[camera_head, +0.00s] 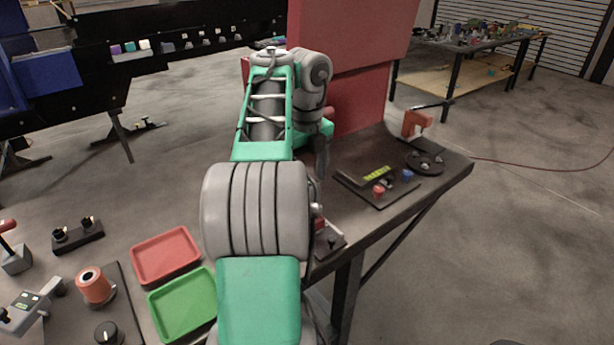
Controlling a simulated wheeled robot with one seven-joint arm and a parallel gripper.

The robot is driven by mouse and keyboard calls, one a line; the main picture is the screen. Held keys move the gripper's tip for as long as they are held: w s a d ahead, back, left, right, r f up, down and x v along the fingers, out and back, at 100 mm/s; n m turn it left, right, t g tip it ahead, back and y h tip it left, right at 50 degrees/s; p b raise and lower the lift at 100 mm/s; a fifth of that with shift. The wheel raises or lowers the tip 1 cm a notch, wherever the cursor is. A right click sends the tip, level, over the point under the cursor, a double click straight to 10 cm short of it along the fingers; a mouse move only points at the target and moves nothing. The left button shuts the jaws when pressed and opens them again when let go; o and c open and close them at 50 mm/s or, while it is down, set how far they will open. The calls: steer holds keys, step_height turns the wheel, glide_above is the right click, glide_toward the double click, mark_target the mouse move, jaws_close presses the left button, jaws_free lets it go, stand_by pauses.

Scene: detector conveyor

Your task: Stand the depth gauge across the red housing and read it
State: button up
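A red-orange cylindrical housing (95,286) with a dark hole in its top stands upright at the lower left. A grey gauge-like tool with a small display (30,304) lies left of it, apart from it and partly cut off by the picture edge. I take this to be the depth gauge. My arm reaches away over the dark table at centre right. My gripper points down there, mostly hidden behind my arm, and its fingers cannot be made out. It is far from the housing and the gauge.
A red tray (166,273) and a green tray (158,302), both empty, lie right of the housing. A black knob (107,333) stands in front. A dark board with small parts (352,186) and an orange device (414,122) are on the right table.

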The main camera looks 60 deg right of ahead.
step_height(320, 180, up, 11)
steer(key=p, duration=0.8)
steer(key=w+a+n+h, duration=0.2)
steer(key=w+a+n, duration=0.85)
steer(key=n, duration=0.25)
steer(key=w+a+f+n+t, duration=0.1)
steer(key=a+f+n, duration=0.2)
steer(key=a+n, duration=0.6)
steer(key=w+a+f+n+t+y, duration=0.1)
steer(key=a+f+n, duration=0.3)
steer(key=a+n, duration=0.6)
steer(key=w+a+f+n+t+y, duration=0.1)
steer(key=a+f+n, duration=0.3)
steer(key=a+n, duration=0.5)
steer(key=a+t, duration=0.1)
steer(key=a, duration=0.3)
steer(key=shift+a, duration=0.4)
steer(key=shift+c, duration=0.4)
